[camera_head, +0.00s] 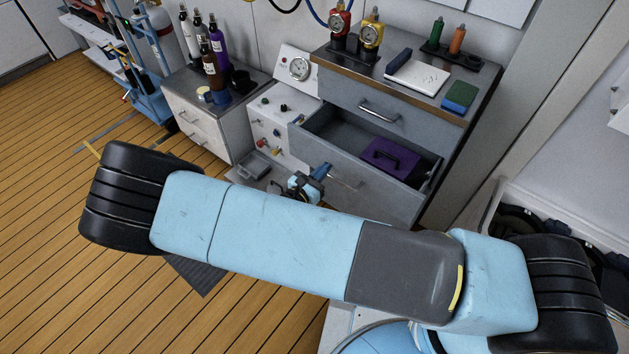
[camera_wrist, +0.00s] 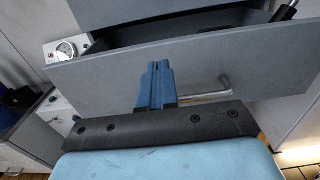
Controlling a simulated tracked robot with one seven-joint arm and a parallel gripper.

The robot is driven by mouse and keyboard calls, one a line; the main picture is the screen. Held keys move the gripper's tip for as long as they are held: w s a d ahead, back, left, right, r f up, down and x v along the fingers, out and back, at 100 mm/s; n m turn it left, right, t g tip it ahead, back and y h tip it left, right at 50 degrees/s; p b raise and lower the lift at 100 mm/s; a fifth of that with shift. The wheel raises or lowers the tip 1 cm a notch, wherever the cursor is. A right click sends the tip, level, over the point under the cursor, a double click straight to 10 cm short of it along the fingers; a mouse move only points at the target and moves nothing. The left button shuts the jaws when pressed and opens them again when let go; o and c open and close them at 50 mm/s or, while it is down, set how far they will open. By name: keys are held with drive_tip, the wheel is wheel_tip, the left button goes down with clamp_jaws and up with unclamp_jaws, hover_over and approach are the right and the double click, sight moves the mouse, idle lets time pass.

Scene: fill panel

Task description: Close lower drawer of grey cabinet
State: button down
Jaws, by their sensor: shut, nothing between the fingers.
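The grey cabinet (camera_head: 445,118) has a wooden-edged top and two drawers. Its upper drawer (camera_head: 350,99) is shut. Its lower drawer (camera_head: 358,188) is pulled out, and a purple box (camera_head: 390,157) lies inside at the right. The lower drawer's front (camera_wrist: 200,75) fills much of the wrist view, with its bar handle (camera_wrist: 208,92) just right of my fingers. My gripper (camera_head: 321,171) has blue fingers and is shut and empty. It is in front of the drawer's front, left of the handle; in the wrist view the fingers (camera_wrist: 158,66) point at the panel. I cannot tell whether they touch it.
A white cabinet (camera_head: 200,125) with bottles on top stands to the left. A white panel with a gauge (camera_head: 299,68) stands between the cabinets. A small grey tray (camera_head: 253,165) lies low beside the open drawer. Wooden floor (camera_head: 60,150) at the left is free.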

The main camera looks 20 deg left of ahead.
sight(338, 155)
drive_tip(key=shift+x, duration=2.35)
